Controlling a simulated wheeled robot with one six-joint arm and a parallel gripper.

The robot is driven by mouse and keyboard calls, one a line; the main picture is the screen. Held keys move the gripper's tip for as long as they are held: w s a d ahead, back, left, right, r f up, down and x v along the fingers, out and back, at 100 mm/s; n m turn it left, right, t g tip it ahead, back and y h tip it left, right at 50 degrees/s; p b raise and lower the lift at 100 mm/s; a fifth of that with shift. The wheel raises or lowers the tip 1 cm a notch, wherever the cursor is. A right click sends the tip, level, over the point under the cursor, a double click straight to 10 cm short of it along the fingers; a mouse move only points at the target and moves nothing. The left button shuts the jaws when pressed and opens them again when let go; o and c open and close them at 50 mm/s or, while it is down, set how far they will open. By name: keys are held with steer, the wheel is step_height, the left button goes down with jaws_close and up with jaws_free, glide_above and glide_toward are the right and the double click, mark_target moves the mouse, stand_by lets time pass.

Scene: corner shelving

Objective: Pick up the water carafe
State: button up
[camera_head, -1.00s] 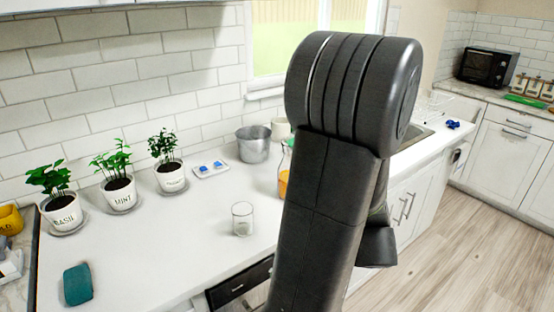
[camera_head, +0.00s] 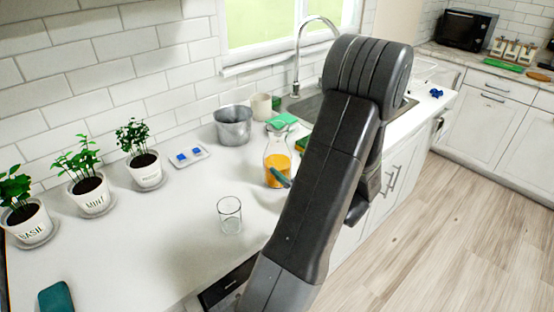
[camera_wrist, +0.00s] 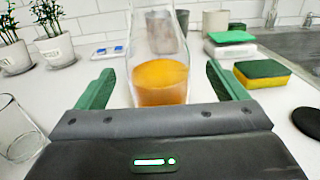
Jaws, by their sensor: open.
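A clear glass carafe (camera_head: 277,160) with orange liquid in its lower part stands upright on the white counter, left of my arm. In the wrist view the carafe (camera_wrist: 160,82) is centred ahead, its top cut off by the frame. My gripper (camera_wrist: 159,70) is open, with one green finger on each side of the carafe in the picture. Gaps show between the glass and both fingers. I cannot tell how deep the carafe sits between them. In the head view, my arm hides most of the gripper; one green finger shows against the carafe's lower part.
An empty glass (camera_head: 229,215) stands left of the carafe. A metal pot (camera_head: 233,125) and a beige cup (camera_head: 261,106) are behind. Sponges (camera_wrist: 262,75) lie to the right, near the sink (camera_head: 305,108). Potted herbs (camera_head: 91,195) line the wall.

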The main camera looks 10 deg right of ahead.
mark_target(278, 125)
steer(key=shift+w+a, duration=0.35)
steer(key=shift+w, duration=0.2)
steer(key=p+x, duration=0.1)
steer(key=x, duration=0.1)
steer(key=r+p+x, duration=0.1)
steer(key=x, duration=0.2)
steer(key=shift+s+a, duration=0.1)
steer(key=shift+f, duration=0.1)
steer(key=c, duration=1.7)
steer(key=shift+c, duration=0.2)
steer(key=shift+r, duration=0.25)
steer(key=shift+r+b, duration=0.35)
steer(key=shift+r, duration=4.35)
